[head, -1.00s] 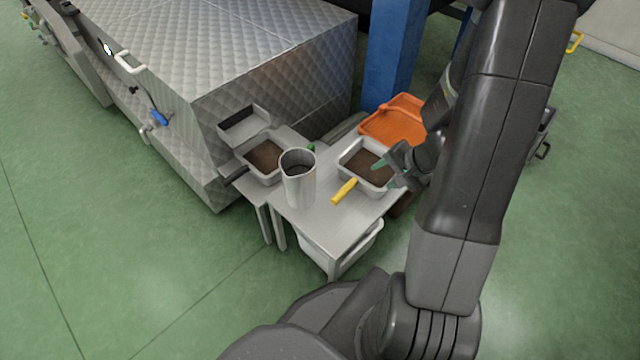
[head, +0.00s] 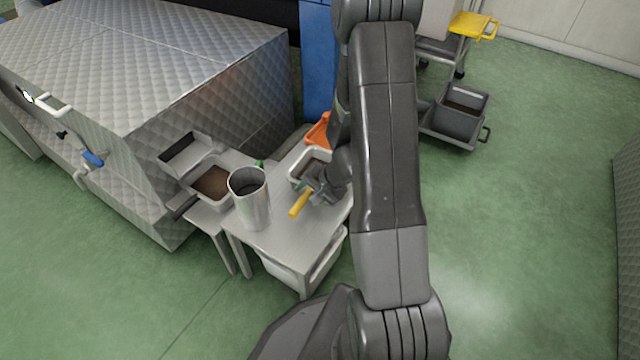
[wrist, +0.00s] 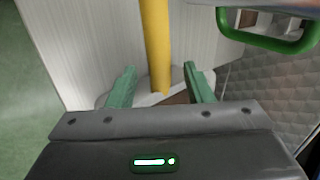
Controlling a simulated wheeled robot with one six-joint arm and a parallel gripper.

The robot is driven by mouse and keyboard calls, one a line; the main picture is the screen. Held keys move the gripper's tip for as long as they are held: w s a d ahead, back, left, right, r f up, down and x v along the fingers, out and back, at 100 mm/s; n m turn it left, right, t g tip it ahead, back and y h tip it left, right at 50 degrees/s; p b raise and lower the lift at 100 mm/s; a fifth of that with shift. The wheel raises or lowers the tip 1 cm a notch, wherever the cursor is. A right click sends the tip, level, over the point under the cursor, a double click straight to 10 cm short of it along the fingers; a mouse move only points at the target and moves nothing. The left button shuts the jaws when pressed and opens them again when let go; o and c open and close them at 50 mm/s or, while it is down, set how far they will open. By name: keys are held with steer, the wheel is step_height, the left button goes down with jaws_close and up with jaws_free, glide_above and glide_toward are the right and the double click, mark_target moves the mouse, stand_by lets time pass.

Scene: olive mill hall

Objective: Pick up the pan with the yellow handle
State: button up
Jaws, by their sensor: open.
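The pan (head: 293,181) is pale, with brown contents, and stands on the small metal table (head: 272,238). Its yellow handle (head: 299,203) points toward the table's front. My gripper (head: 316,190) is over the near side of this pan and hides part of it. In the wrist view the open green fingertips (wrist: 160,72) are on either side of the yellow handle (wrist: 156,45), with gaps visible. The pan's pale rim (wrist: 108,101) shows low in that view, partly hidden by my gripper.
A tall metal jug (head: 250,205) stands left of the pan; its green handle (wrist: 270,42) shows close by in the wrist view. Another pan (head: 212,200) with a dark handle is further left. An orange container (head: 318,133) is behind. Open green floor lies right.

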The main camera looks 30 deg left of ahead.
steer(key=x, duration=0.2)
steer(key=shift+a+f, duration=0.15)
steer(key=shift+f, duration=0.05)
jaws_close()
steer(key=shift+r, duration=0.1)
